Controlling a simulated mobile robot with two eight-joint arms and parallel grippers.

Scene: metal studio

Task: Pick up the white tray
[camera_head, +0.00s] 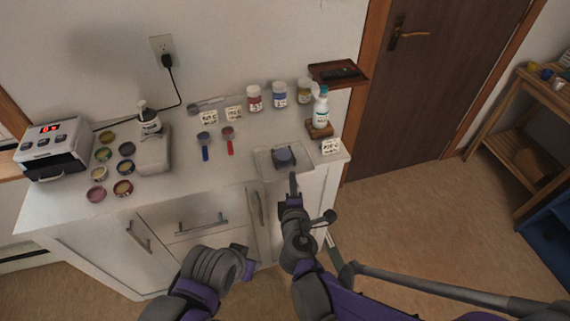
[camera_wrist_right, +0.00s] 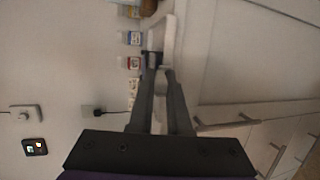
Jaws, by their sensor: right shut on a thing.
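The white tray (camera_head: 265,168) is at the right front of the white counter, close to its front edge. It bears a small dark blue-grey item (camera_head: 285,156). My right gripper (camera_head: 292,178) is at the tray's front edge, with its arm reaching up from below. In the right wrist view its fingers (camera_wrist_right: 160,72) are close together at the end of the pale tray (camera_wrist_right: 169,38), shut on its edge. Whether the tray is clear of the counter is hard to tell. My left gripper (camera_head: 246,262) is low in front of the cabinet doors, and its fingers are unclear.
Behind the tray stand a white bottle (camera_head: 320,108) on a wooden block and several jars (camera_head: 279,95). A red brush (camera_head: 229,141) and a blue brush (camera_head: 204,146) lie to the left. Several small pots (camera_head: 125,168) and a boxy device (camera_head: 53,150) stand further left.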

